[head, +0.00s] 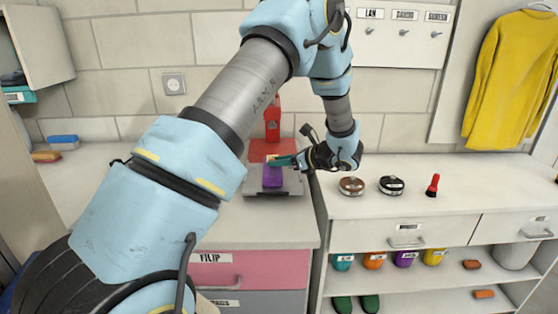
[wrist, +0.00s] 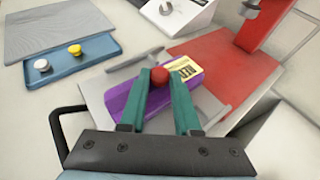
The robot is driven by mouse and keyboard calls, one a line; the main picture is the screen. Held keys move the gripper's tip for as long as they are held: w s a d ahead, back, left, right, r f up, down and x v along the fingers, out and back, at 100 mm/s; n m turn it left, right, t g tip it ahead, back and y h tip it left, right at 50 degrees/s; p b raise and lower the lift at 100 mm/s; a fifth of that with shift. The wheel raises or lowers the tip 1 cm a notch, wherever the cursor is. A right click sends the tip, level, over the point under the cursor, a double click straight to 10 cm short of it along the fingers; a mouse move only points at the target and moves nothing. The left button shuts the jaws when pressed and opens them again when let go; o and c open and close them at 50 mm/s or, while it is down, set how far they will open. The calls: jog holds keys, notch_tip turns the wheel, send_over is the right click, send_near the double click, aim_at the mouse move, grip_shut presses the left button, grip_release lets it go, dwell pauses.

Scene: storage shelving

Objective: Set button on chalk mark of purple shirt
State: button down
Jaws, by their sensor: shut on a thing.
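The purple shirt (wrist: 125,101), a folded block with a yellow label (wrist: 189,69) reading RED, lies on a grey plate (wrist: 98,91). It also shows in the head view (head: 272,178). My gripper (wrist: 160,75) is shut on a small round red button (wrist: 159,77), held between the tips of its teal fingers. In the wrist view the button overlaps the middle of the shirt; I cannot tell whether it touches the cloth. No chalk mark shows; the button and fingers cover part of the shirt. In the head view my gripper (head: 284,161) is at the shirt's far end.
A red press-like stand (head: 272,121) with a red base (wrist: 217,62) rises just behind the shirt. A blue tray (wrist: 92,58) holds a white button (wrist: 42,65) and a yellow button (wrist: 74,50). Two round tins (head: 351,186) (head: 391,185) and a red brush (head: 433,186) stand on the right counter.

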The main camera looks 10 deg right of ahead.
jog(key=shift+f, duration=0.15)
jog(key=c, duration=0.6)
grip_release()
